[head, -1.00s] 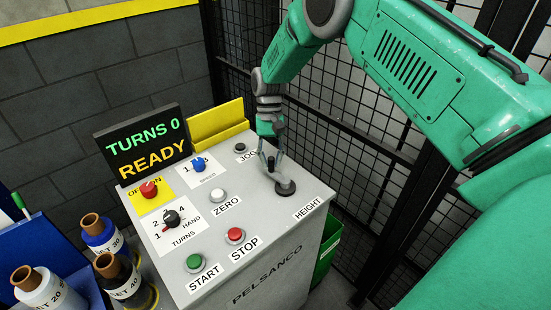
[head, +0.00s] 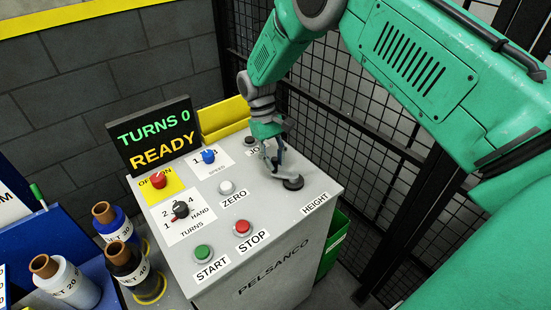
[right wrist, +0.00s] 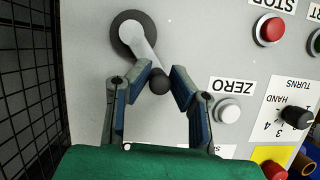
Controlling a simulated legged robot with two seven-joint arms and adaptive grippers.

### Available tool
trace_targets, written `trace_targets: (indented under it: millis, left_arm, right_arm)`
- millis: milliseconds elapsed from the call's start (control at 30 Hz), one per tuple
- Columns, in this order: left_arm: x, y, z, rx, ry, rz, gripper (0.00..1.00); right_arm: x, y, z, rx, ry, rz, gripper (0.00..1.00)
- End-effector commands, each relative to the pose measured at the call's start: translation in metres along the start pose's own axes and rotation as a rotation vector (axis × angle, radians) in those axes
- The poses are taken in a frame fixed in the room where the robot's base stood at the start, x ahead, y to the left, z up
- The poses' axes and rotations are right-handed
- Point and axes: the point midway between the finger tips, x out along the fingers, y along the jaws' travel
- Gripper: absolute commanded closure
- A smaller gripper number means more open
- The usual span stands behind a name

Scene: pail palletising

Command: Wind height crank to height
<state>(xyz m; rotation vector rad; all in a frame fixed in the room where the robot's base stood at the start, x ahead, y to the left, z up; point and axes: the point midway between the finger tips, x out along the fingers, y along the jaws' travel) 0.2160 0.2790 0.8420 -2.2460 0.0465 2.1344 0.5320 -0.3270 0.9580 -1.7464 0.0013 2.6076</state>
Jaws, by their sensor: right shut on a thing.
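The height crank has a dark round hub (head: 293,183) at the right front of the grey console top, beside the HEIGHT label. My right gripper (head: 272,158) points down at the crank's handle end, left of and behind the hub. In the right wrist view, the crank's grey arm (right wrist: 144,47) runs from the hub to a dark knob (right wrist: 159,83). The knob sits between the two fingers of my right gripper (right wrist: 164,74), which is shut on it. The display (head: 153,138) reads TURNS 0 and READY. My left gripper is out of view.
The console top also carries the green START button (head: 203,252), red STOP button (head: 242,228), white ZERO button (head: 227,187), TURNS selector (head: 180,209) and blue SPEED knob (head: 208,156). A mesh fence (head: 345,150) stands behind. Bottles (head: 128,264) stand at left.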

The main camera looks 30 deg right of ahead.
Motion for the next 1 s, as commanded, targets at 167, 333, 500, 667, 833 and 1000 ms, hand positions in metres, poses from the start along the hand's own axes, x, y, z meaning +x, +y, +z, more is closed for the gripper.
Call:
trace_targets:
  millis: [167,333,500,667,833,1000]
  left_arm:
    - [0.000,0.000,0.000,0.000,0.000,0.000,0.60]
    - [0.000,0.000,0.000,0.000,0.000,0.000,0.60]
    - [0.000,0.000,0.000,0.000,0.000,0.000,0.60]
    - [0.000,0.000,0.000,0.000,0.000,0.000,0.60]
    - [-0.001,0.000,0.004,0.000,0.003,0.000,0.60]
    - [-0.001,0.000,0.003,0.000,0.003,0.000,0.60]
  right_arm:
    - [0.002,-0.004,0.000,-0.006,0.000,-0.004,1.00]
    - [0.002,-0.004,0.000,-0.005,-0.001,-0.005,1.00]
    - [0.002,-0.003,0.000,-0.004,-0.002,-0.003,0.62]
    - [0.001,-0.001,0.001,-0.003,-0.001,-0.003,0.62]
    - [-0.005,0.000,0.001,-0.002,0.002,-0.002,0.62]
    - [-0.033,-0.001,-0.001,-0.003,0.003,-0.002,0.62]
